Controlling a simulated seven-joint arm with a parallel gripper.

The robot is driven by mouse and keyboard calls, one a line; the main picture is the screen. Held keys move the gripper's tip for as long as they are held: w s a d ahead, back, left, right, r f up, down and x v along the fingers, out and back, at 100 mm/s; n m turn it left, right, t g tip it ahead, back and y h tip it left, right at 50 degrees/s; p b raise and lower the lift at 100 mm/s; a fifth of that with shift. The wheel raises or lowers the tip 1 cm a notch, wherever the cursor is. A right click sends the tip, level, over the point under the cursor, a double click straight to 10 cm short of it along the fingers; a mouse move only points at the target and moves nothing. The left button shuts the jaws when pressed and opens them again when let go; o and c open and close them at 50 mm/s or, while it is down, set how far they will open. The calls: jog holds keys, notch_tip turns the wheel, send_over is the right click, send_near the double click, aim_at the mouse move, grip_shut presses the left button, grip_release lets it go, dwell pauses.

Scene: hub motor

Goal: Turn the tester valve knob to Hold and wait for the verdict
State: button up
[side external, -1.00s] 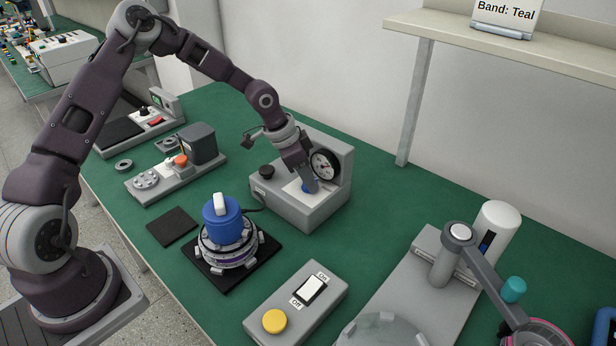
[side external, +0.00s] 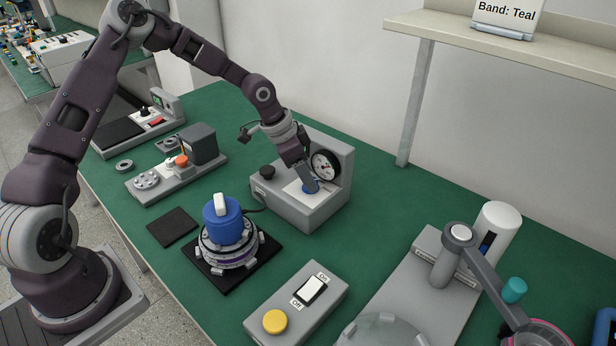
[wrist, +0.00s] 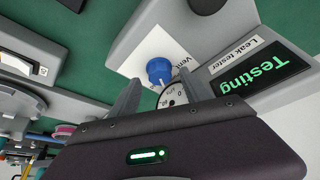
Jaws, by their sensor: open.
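The grey leak tester (side external: 307,210) stands at the back of the bench with a round dial gauge (side external: 325,165). Its blue valve knob (wrist: 160,70) sits on a white plate, where the word "Vent" is partly visible; the knob's pointer direction and any Hold mark cannot be made out. The tester's screen (wrist: 262,72) reads "Testing" in green. My gripper (side external: 312,184) is low over the plate, at the knob. In the wrist view its two fingers are apart, with the knob showing between and beyond their tips; contact cannot be told.
A hub motor with a blue cap (side external: 222,217) sits on a black pad left of the tester. A switch box with a yellow button (side external: 275,321) is in front. A black tester knob (side external: 267,172) is beside my gripper. A shelf post (side external: 415,100) stands behind right.

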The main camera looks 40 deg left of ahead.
aim_at(297, 191)
jog(key=v, duration=0.5)
jog(key=shift+a+r, duration=0.1)
jog(key=shift+r, duration=0.2)
jog(key=shift+s, duration=0.1)
